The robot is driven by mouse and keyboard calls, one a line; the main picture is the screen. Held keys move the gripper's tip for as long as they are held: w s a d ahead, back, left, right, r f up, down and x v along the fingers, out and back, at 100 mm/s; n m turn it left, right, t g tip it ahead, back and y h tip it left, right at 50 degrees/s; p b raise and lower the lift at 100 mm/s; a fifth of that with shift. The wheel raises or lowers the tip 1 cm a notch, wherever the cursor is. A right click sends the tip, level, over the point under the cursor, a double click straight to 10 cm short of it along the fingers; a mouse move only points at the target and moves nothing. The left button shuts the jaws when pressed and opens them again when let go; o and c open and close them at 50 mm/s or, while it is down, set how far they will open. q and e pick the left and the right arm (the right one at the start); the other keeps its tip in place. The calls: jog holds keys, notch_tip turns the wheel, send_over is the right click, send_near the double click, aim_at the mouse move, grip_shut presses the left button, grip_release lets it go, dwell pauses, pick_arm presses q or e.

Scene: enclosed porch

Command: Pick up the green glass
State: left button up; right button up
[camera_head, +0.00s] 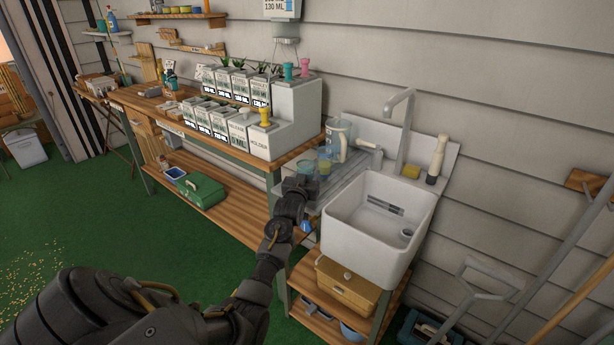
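Small clear glasses stand close together on the grey drainboard left of the sink. One with a yellow-green tint (325,168) stands at the right, and a bluish one (307,168) is just left of it. My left arm reaches in from the lower left. Its gripper (300,184) is at the drainboard's front edge, just in front of the glasses and partly covering their lower parts. Its fingers are too small and dark to show whether they are open, or whether they touch a glass. My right gripper is not in view.
A clear jug (338,138) stands right behind the glasses. The white sink (378,225) with its tall tap (404,125) is to the right. A white stepped stand (283,125) with labelled boxes is on the wooden bench to the left. Green floor lies open at left.

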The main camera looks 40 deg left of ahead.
pick_arm(q)
jog(key=p+v, duration=0.4)
jog(key=v, duration=0.1)
jog(key=p+v, duration=0.2)
jog(key=shift+s+r, duration=0.15)
jog(key=shift+r, duration=0.25)
jog(key=p+v, duration=0.5)
jog(key=v, duration=0.6)
jog(key=shift+f+p, duration=0.3)
jog(key=shift+p, duration=0.05)
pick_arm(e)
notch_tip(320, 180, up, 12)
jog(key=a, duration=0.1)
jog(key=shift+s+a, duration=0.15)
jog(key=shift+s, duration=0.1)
